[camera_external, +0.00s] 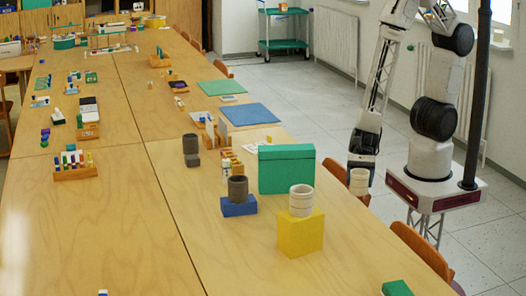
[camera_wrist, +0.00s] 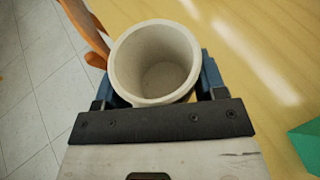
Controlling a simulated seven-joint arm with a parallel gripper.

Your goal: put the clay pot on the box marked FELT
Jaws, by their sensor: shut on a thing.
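My gripper (camera_external: 361,166) is shut on a cream clay pot (camera_external: 359,182), which hangs upright below it at the table's right edge. In the wrist view the pot's (camera_wrist: 153,65) round open mouth faces the camera and its inside looks empty; blue fingers of my gripper (camera_wrist: 157,84) press it from both sides. A similar cream pot (camera_external: 301,201) stands on a yellow box (camera_external: 300,236). A dark grey pot (camera_external: 238,188) stands on a blue box (camera_external: 239,208). A larger green box (camera_external: 287,168) has a bare top. I can read no FELT marking on any box.
Another dark pot (camera_external: 190,143) stands on a small grey block farther left. An orange chair (camera_external: 420,250) is at the table's right edge; an orange chair back shows beside the pot in the wrist view (camera_wrist: 83,28). The table's (camera_external: 130,235) front left is mostly clear.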

